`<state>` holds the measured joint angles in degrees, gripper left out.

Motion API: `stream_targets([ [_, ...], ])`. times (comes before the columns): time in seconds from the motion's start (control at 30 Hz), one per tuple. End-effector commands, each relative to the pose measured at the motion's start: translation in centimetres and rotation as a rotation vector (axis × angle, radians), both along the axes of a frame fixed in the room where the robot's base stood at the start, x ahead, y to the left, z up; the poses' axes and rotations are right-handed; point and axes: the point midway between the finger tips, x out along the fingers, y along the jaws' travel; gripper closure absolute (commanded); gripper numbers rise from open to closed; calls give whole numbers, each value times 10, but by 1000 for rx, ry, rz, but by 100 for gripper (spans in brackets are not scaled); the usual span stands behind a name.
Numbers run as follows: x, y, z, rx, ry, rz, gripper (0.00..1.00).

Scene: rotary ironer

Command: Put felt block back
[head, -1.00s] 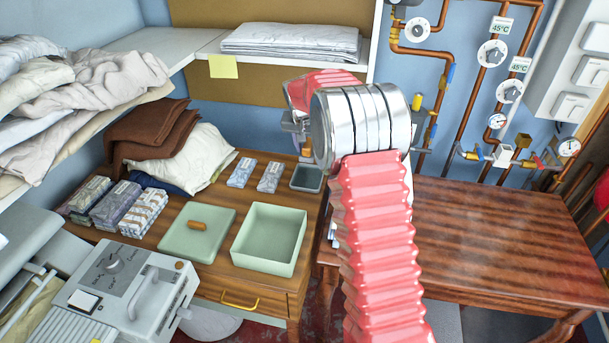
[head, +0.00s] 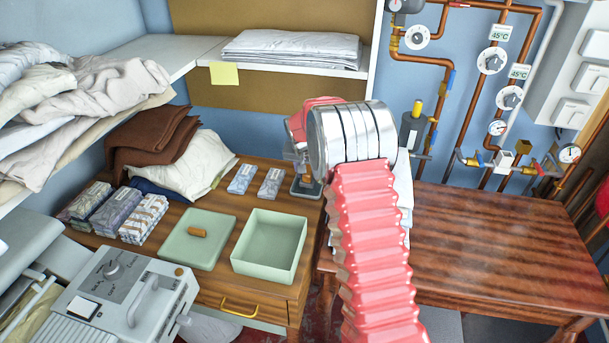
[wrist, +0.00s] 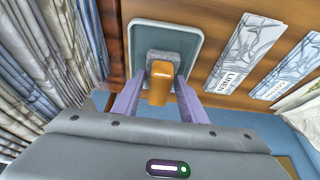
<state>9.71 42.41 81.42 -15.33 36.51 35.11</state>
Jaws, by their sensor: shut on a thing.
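The felt block (wrist: 174,57) is a grey pad with an orange wooden handle (wrist: 161,80). In the wrist view my gripper (wrist: 160,92) is shut on it, with a lilac finger on each side of the handle. The block is over the inside of a small grey tray (wrist: 141,38), within its rim; I cannot tell whether it touches the floor of the tray. In the head view the tray (head: 313,190) stands at the right back of the wooden table, and my arm largely hides the gripper and block.
Two labelled packets (head: 242,177) lie left of the tray. Folded cloths (head: 190,163) are piled at the back left. The brown table (head: 480,240) at right is largely clear.

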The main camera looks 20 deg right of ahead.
Motion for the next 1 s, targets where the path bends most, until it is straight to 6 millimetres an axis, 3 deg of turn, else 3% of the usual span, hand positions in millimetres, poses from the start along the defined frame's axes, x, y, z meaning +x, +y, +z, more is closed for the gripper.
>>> stream_targets([
  [0.53,0,-1,-11,0,0,0,79],
  [0.57,0,-1,-10,-1,-1,0,59],
  [0.6,0,-1,-10,-1,-1,0,57],
  [0.8,0,-1,-10,-1,-1,0,43],
  [1.0,0,0,-10,-1,-1,0,43],
])
